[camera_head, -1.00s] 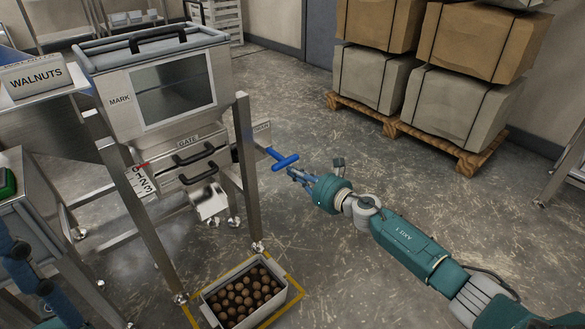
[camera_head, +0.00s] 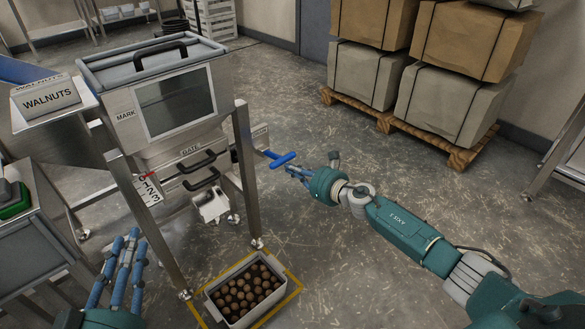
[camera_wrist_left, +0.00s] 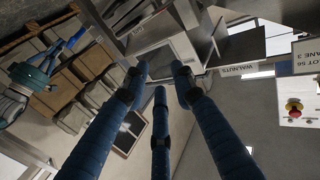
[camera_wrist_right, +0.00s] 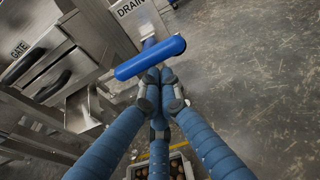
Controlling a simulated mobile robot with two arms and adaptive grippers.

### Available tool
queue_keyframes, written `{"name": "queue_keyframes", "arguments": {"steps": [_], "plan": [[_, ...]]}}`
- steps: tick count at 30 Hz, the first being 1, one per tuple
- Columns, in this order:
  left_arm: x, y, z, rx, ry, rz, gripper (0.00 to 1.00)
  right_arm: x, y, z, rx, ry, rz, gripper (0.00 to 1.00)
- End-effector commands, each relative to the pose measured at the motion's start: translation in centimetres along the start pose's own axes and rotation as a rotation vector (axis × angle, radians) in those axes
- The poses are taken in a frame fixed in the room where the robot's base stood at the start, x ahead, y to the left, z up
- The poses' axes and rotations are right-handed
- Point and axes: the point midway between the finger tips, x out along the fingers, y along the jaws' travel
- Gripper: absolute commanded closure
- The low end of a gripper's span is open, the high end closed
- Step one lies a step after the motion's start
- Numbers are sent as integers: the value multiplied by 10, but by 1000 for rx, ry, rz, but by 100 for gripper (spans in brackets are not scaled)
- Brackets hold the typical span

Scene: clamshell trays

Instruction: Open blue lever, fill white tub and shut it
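The blue lever (camera_head: 283,160) is a T-bar at the side of the steel hopper (camera_head: 165,95), beside a DRAIN label (camera_wrist_right: 135,8). My right gripper (camera_head: 293,171) is at the lever, its fingertips drawn together right against or just short of the bar; contact is unclear. The bar lies across, beyond the fingertips, in the right wrist view (camera_wrist_right: 150,58). A pale tub (camera_head: 223,313) full of walnuts (camera_head: 245,290) stands on the floor below the hopper. My left gripper (camera_head: 130,240) is empty, fingers apart, at lower left, left of the hopper's front leg.
Two black handles (camera_head: 198,160) are by the GATE label above a metal spout (camera_head: 212,206). A 0-3 scale (camera_head: 150,190) has a red mark near 0. A WALNUTS sign (camera_head: 50,100) and a bench with a green item (camera_head: 14,203) are left. Loaded pallets (camera_head: 450,150) stand right; floor between is free.

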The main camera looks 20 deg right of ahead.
Motion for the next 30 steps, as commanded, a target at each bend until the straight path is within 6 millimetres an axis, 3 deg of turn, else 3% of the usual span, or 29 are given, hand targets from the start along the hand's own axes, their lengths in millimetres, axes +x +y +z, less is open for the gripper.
{"name": "queue_keyframes", "arguments": {"steps": [14, 30], "plan": [[-38, -13, 99, 4, -463, -28, 74, -2, 0, 20, 0, -1, 0, 100], [-131, -25, 177, -4, -951, -58, 74, -1, -1, 47, -1, -1, 0, 100]]}}
